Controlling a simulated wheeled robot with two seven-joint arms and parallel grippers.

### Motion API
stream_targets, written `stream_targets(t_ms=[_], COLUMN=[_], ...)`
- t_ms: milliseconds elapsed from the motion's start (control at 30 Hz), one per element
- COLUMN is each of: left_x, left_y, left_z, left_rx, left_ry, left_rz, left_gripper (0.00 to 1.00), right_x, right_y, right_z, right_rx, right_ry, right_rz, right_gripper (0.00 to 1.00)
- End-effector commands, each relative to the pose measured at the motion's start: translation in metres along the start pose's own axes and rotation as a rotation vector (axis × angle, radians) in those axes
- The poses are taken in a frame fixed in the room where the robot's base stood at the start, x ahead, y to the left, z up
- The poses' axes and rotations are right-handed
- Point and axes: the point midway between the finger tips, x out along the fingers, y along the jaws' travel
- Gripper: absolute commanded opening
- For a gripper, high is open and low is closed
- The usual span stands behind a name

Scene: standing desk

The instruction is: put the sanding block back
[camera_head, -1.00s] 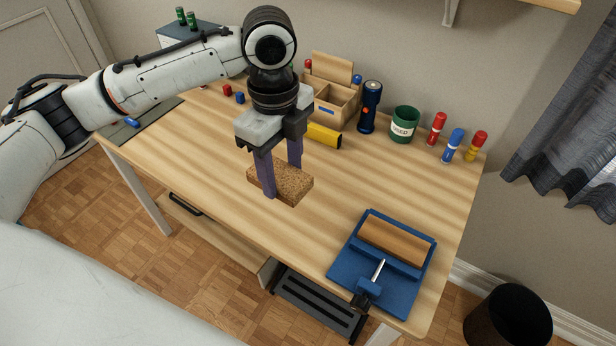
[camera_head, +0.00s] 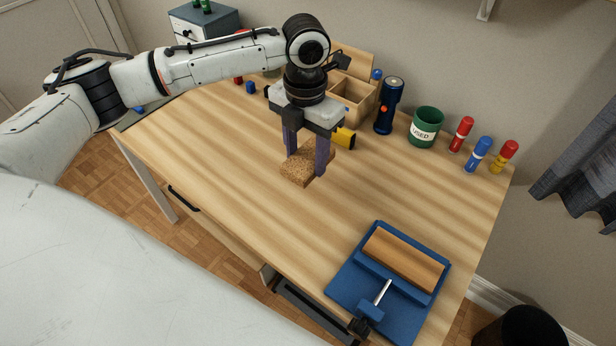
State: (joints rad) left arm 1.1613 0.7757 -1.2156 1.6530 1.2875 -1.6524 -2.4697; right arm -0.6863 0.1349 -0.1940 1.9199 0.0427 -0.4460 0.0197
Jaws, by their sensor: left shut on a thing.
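The sanding block (camera_head: 297,170) is a brown, speckled, cork-like block. My left gripper (camera_head: 306,158) points down with its two purple fingers shut on the block's sides. The block is over the middle of the wooden desk; I cannot tell exactly how far above the top it is. The gripper hides part of the block. My right gripper does not show.
A blue vise (camera_head: 376,287) with a wooden piece (camera_head: 404,258) sits at the front right. The desk's middle is clear.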

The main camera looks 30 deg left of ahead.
Motion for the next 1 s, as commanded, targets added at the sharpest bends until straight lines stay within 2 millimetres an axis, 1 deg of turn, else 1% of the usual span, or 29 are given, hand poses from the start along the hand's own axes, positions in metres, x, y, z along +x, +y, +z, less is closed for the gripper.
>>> stream_targets(t_ms=[33,167,400,467,533,900,933,1000], left_x=[0.008,0.019,0.057,0.063,0.067,0.07,0.069,0.069], left_y=[0.0,0.0,0.0,0.0,0.0,0.0,0.0,0.0], left_z=[0.0,0.0,-0.001,0.0,0.0,0.0,0.0,0.0], left_rx=[-0.001,-0.002,-0.002,-0.002,-0.002,-0.002,-0.002,-0.002], left_ry=[0.002,0.001,0.002,0.0,0.0,0.0,-0.001,-0.001], left_rz=[-0.001,-0.001,0.0,0.0,0.001,-0.001,-0.001,-0.001], left_gripper=[0.23,0.23,0.23,0.23,0.23,0.23,0.53,0.65], right_x=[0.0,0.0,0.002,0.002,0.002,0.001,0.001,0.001], right_y=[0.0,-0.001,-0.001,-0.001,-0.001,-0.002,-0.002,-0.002], right_z=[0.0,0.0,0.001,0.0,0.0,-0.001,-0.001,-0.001], right_rx=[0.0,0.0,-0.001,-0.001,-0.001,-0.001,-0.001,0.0], right_ry=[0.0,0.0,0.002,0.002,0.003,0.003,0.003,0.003], right_rz=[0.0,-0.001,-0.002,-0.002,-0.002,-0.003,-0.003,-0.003], right_gripper=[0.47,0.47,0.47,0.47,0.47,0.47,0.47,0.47])
